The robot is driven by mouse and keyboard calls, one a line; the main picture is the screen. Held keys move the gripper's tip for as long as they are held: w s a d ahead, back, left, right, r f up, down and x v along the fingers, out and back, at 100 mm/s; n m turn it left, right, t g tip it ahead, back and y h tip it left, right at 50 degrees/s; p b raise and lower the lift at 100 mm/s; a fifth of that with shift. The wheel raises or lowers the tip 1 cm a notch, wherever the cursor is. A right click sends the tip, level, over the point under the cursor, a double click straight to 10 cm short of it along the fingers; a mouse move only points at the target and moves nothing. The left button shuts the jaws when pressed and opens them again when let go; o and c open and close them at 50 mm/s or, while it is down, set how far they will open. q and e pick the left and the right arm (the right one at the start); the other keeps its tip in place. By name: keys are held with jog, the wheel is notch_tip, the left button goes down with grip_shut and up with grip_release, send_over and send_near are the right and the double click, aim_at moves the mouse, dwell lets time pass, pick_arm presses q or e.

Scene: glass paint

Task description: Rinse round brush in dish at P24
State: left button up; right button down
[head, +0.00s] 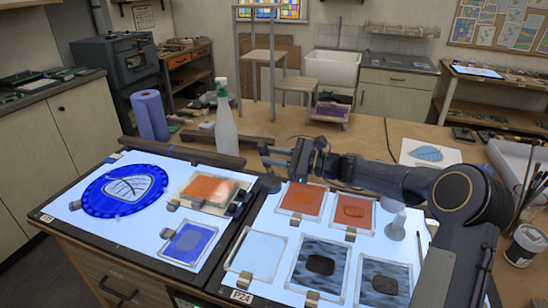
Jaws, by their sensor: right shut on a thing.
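My right gripper (272,158) reaches in from the right over the back of the right light panel. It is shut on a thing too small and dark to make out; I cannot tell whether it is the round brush. A small dark rounded thing (270,184) shows just below it, at the panel's back left corner. The P24 label (241,296) is on the front edge of the right light panel, below a pale clear pane (262,254). I cannot make out a rinse dish for certain. My left gripper is out of view.
Orange panes (302,199) and grey streaked panes (321,263) lie on the right panel. A clear vessel (397,224) and a thin stick (419,246) are at its right. The left panel holds a blue round plate (124,190).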

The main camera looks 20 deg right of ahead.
jog(key=shift+s+a+r, duration=0.2)
jog(key=shift+s+r, duration=0.05)
jog(key=shift+r, duration=0.45)
notch_tip(320, 180, up, 4)
jog(key=p, duration=0.3)
jog(key=shift+r, duration=0.2)
